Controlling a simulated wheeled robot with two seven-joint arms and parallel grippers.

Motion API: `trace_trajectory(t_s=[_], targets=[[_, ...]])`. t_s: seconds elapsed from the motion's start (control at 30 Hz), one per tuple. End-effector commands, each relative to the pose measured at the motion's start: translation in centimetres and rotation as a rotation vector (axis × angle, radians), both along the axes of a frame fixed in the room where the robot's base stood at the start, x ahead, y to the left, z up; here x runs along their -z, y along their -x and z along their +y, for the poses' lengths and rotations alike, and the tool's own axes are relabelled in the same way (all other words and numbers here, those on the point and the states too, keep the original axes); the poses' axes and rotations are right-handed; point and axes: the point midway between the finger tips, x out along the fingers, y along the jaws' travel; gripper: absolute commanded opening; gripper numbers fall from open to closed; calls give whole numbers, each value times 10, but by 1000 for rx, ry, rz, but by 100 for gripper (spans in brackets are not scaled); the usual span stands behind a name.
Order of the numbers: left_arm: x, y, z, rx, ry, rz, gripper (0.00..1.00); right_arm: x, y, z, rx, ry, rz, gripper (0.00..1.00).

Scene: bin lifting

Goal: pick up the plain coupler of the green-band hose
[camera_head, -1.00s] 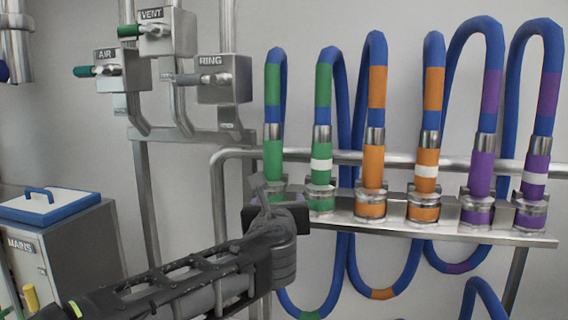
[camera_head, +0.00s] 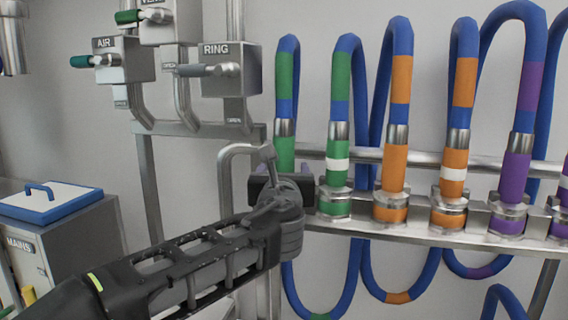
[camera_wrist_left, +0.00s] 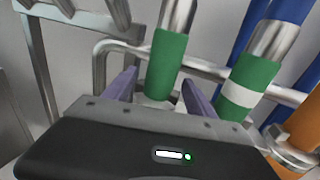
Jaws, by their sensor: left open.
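The green-band hose has two couplers on the rack. The plain green coupler (camera_head: 285,151) is the leftmost, upright, its lower part hidden behind my left gripper (camera_head: 281,186) in the head view. In the left wrist view, this plain coupler (camera_wrist_left: 166,66) stands between the two purple-grey fingers of my left gripper (camera_wrist_left: 160,88), which is open. I cannot tell whether a finger touches it. The other green coupler (camera_head: 338,163), with a white ring, stands just to the right; it also shows in the wrist view (camera_wrist_left: 247,88). My right gripper is not in view.
Orange couplers (camera_head: 394,167) and purple couplers (camera_head: 514,178) stand farther right on the metal rack (camera_head: 470,233). Blue hose loops hang below it. Valve boxes labelled AIR, VENT and RING (camera_head: 231,79) are at upper left. A MAINS cabinet (camera_head: 75,245) stands at lower left.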

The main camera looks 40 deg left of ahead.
Motion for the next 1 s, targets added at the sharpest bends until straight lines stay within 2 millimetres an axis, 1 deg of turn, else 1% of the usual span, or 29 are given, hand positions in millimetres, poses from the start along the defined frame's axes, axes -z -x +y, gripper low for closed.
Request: trace_trajectory(t_s=[0.37, 0.47, 0.57, 0.7, 0.8, 1.0], targets=[[0, -5, 3, 0, 1, 2, 65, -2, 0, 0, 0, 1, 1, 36], [0, -14, 9, -1, 1, 3, 65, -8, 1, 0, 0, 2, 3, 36], [1, -27, 17, 0, 1, 4, 65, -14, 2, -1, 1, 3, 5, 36], [2, -41, 28, -1, 0, 2, 65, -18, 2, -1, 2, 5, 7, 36], [2, -45, 30, 0, 0, 0, 65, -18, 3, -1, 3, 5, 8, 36], [3, -45, 30, 0, 1, -1, 65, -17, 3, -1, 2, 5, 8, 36]])
